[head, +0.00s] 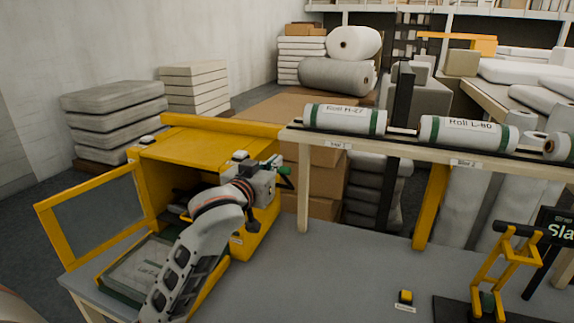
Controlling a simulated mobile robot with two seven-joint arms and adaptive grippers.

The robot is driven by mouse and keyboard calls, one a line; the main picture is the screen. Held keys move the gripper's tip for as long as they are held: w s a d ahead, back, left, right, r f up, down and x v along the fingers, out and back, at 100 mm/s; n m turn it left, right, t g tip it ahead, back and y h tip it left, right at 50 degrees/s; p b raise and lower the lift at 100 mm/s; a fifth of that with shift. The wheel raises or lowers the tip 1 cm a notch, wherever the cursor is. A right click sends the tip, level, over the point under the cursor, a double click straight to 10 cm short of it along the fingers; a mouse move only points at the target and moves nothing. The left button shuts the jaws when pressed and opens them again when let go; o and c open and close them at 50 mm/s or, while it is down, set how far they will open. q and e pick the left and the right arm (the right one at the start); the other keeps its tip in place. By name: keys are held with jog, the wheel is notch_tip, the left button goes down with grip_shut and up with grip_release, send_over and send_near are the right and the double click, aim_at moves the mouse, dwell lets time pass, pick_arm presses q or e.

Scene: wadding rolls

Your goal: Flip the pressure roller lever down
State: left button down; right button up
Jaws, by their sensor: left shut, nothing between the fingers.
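My left arm reaches up from the bottom left across the front of the yellow machine (187,140). My left gripper (272,183) is shut and empty at the machine's right side. A small green-ended handle (286,171) sticks out right beside the fingers; I cannot tell if they touch it. A yellow frame with a black crossbar (505,231) stands upright at the right of the table, with a dark green roller (487,301) low in it, well away from my left gripper. No label shows which of these is the pressure roller lever. My right gripper is out of view.
The machine's yellow-framed door (97,218) stands open at the left. A rack (350,147) carries labelled rolls (345,118) behind the table. The grey table middle (340,275) is clear.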

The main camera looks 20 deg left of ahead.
pick_arm(q)
jog(key=shift+w, duration=0.1)
send_over(288, 170)
jog(key=w, duration=0.1)
jog(key=shift+w+a+f, duration=0.1)
jog(key=shift+a+f, duration=0.05)
jog(key=shift+f, duration=0.3)
jog(key=shift+s+f+p, duration=0.15)
jog(key=shift+s+f, duration=0.15)
jog(key=shift+f, duration=0.3)
jog(key=shift+s+f+p, duration=0.15)
jog(key=shift+s+f, duration=0.15)
jog(key=shift+f, duration=0.25)
jog(key=shift+s+f, duration=0.3)
jog(key=shift+f, duration=0.35)
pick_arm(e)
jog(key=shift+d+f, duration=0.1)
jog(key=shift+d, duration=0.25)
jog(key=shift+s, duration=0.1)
